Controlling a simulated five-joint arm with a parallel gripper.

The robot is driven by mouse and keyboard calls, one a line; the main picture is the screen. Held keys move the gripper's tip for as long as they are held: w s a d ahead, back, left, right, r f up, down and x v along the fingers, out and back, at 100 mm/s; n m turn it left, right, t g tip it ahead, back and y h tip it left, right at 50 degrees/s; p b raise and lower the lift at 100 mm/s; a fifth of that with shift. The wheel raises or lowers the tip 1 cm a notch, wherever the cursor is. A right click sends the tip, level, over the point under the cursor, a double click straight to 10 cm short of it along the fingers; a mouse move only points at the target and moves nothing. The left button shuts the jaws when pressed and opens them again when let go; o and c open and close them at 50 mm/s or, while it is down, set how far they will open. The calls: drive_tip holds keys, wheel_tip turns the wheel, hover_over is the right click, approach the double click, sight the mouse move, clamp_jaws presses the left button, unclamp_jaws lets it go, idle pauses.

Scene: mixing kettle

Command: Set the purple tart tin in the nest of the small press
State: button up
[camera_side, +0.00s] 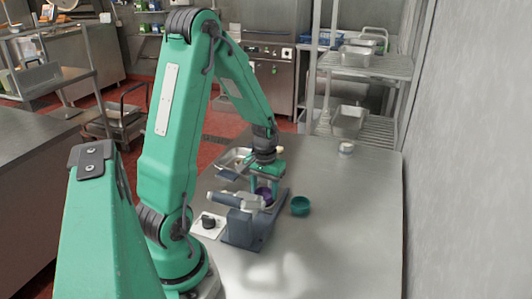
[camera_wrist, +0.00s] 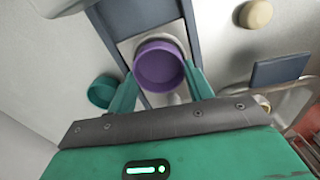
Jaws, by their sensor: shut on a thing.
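The purple tart tin (camera_side: 263,191) is between the two teal fingers of my gripper (camera_side: 265,182), which is shut on it. In the wrist view the tin (camera_wrist: 160,68) shows its open top, upright or nearly so, with a finger on each side of the gripper (camera_wrist: 160,84). The small press (camera_side: 243,227) has a blue-grey frame and a pale lever. Its pale nest plate (camera_wrist: 134,42) shows around the tin in the wrist view. The tin is over the nest; I cannot tell whether it touches. The tin hides the nest's middle.
A teal tin (camera_side: 300,206) stands just right of the press. A metal tray (camera_side: 232,158) lies behind it, with a beige round thing (camera_wrist: 256,14) nearby. A white jar (camera_side: 346,148) stands at the back right. The table's right front is clear.

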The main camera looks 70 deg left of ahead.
drive_tip(key=shift+f, duration=0.35)
idle(0.4)
drive_tip(key=o, duration=1)
drive_tip(key=shift+o, duration=0.8)
drive_tip(key=shift+r, duration=0.15)
drive_tip(key=shift+r, duration=3.4)
